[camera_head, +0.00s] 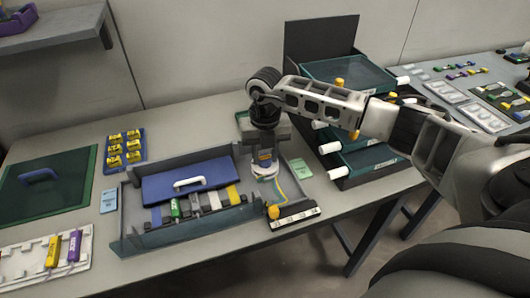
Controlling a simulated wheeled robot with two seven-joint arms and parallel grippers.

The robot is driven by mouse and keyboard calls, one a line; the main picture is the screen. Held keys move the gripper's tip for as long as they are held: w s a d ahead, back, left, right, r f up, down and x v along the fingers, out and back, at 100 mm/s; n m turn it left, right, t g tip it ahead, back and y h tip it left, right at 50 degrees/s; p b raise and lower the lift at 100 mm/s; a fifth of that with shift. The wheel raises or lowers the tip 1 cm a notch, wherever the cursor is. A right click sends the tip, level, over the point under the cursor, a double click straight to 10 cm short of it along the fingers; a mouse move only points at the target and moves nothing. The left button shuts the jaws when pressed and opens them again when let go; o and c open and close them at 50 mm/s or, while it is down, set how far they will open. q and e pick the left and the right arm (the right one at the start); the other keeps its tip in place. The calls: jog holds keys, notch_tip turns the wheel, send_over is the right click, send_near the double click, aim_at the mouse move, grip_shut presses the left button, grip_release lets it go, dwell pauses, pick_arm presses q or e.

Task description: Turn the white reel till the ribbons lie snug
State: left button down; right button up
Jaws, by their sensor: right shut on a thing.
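The white reel (266,172) sits at the right end of the grey workbench tray, under my right gripper (265,158). My right gripper points straight down and is shut on the reel, and its fingers and wrist hide much of the reel's top. Thin yellow and greenish ribbons (284,190) run from the reel down to an orange-yellow knob (273,212) near the front. How snug the ribbons lie is too small to tell. My left gripper is not in view.
Left of the reel, an open grey tray (130,215) holds a blue lid (187,183) with a white handle and several small coloured parts. Teal drawers (360,157) with white handles stand to the right. Yellow pieces sit in a blue rack (126,148). Bare table lies behind the tray.

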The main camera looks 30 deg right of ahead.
aim_at(265, 157)
dwell(0.3)
jog(key=o, duration=1)
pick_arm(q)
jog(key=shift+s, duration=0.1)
pick_arm(e)
jog(key=shift+r, duration=0.1)
jog(key=shift+r, duration=0.25)
pick_arm(q)
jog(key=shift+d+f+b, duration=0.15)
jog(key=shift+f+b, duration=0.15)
jog(key=shift+b, duration=0.5)
pick_arm(e)
notch_tip(265, 157, up, 15)
jog(key=shift+r, duration=0.2)
jog(key=shift+f, duration=0.1)
